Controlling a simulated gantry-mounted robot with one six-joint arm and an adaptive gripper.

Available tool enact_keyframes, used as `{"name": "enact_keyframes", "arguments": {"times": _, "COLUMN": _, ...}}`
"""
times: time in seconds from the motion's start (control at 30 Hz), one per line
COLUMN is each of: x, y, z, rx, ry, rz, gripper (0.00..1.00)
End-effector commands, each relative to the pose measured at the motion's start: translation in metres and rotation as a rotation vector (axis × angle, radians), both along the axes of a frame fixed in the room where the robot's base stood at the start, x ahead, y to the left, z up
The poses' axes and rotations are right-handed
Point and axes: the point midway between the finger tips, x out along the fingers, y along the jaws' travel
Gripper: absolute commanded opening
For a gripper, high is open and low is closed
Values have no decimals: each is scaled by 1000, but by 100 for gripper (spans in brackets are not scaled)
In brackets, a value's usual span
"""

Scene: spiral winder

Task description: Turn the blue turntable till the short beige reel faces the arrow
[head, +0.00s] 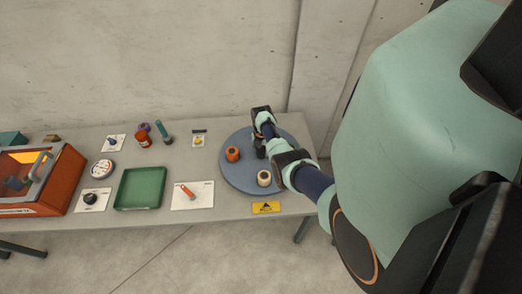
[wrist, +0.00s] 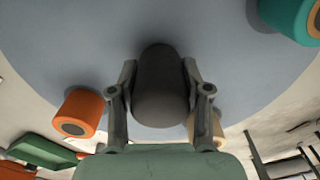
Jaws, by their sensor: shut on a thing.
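The round blue turntable (head: 237,174) lies at the right end of the table. It also fills much of the wrist view (wrist: 75,45). The short beige reel (head: 264,179) stands near its front edge, roughly in line with the yellow arrow sign (head: 266,208). In the wrist view the beige reel (wrist: 216,130) is partly hidden behind a finger. My gripper (wrist: 160,76) is shut on a dark upright post (wrist: 160,88), with one finger on each side. In the head view my arm hides part of the turntable and most of the post.
An orange reel (head: 232,154) and a teal reel (wrist: 292,18) also stand on the turntable. Left of it lie a white card with an orange-handled tool (head: 188,192), a green tray (head: 140,188) and an orange machine (head: 55,182). The wall is close behind the table.

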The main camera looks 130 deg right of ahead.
Motion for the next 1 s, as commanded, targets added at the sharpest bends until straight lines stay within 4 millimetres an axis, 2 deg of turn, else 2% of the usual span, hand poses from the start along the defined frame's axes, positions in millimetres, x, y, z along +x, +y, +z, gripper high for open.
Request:
{"name": "enact_keyframes", "arguments": {"times": 0.07, "x": 0, "y": 0, "z": 1, "rx": 0, "ry": -1, "rz": 0, "gripper": 0}}
{"name": "enact_keyframes", "arguments": {"times": 0.1, "x": 0, "y": 0, "z": 1, "rx": 0, "ry": -1, "rz": 0, "gripper": 51}}
{"name": "enact_keyframes", "arguments": {"times": 0.23, "x": 0, "y": 0, "z": 1, "rx": 0, "ry": -1, "rz": -1, "gripper": 73}}
{"name": "enact_keyframes", "arguments": {"times": 0.53, "x": 0, "y": 0, "z": 1, "rx": 0, "ry": 0, "rz": -1, "gripper": 73}}
{"name": "enact_keyframes", "arguments": {"times": 0.63, "x": 0, "y": -1, "z": 7, "rx": -1, "ry": 1, "rz": -1, "gripper": 73}}
{"name": "enact_keyframes", "arguments": {"times": 0.77, "x": 0, "y": -1, "z": 29, "rx": -4, "ry": 2, "rz": -1, "gripper": 73}}
{"name": "enact_keyframes", "arguments": {"times": 1.0, "x": 0, "y": -1, "z": 91, "rx": -4, "ry": 2, "rz": -1, "gripper": 73}}
